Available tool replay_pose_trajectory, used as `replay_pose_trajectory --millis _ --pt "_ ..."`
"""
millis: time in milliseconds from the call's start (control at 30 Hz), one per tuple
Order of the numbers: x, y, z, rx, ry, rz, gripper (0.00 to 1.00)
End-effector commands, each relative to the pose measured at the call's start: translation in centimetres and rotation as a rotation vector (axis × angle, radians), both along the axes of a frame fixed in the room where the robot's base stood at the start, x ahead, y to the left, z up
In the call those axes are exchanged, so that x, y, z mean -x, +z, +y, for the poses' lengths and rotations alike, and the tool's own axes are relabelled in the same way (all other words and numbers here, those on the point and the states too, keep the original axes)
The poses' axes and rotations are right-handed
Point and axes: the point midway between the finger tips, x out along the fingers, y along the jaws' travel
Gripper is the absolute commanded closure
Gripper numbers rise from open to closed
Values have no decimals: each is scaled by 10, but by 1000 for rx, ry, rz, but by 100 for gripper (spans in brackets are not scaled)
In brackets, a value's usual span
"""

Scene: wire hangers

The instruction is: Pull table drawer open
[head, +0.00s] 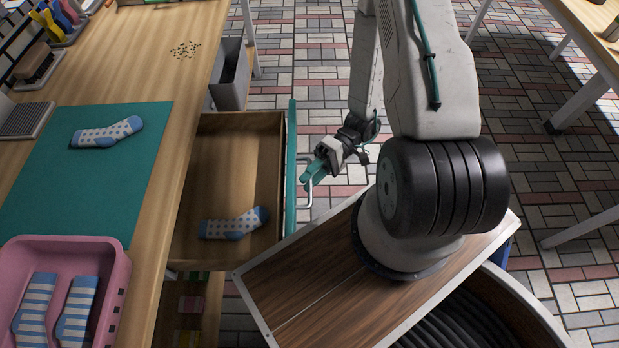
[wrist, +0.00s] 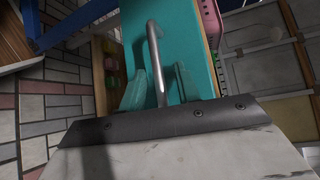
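The table drawer (head: 228,160) is pulled out from the table's side, and its wooden inside is visible in the head view. Its front is teal, and it also shows in the wrist view (wrist: 190,30). A metal bar handle (head: 304,196) sticks out from the front. My gripper (head: 312,174) is at this handle. In the wrist view, the handle (wrist: 153,45) runs between my two teal fingers, with visible gaps on both sides. The fingers are apart and not closed on the bar. A blue-and-white dotted sock (head: 234,223) lies inside the drawer.
The wooden table (head: 190,75) holds a teal mat (head: 90,185) with another dotted sock (head: 107,131), and a pink bin (head: 112,290) with striped socks. A grey bin (head: 230,75) hangs beyond the drawer. Tiled floor is clear behind my arm.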

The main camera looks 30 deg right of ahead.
Motion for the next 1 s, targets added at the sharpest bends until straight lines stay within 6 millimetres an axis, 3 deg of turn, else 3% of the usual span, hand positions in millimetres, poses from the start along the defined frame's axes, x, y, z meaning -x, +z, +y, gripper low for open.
replay_pose_trajectory --millis 300,433,1000 --pt "-12 7 -51 1 -3 -2 68" --pt "-14 9 -64 0 -1 -1 68" --pt "-15 10 -69 0 2 0 68"
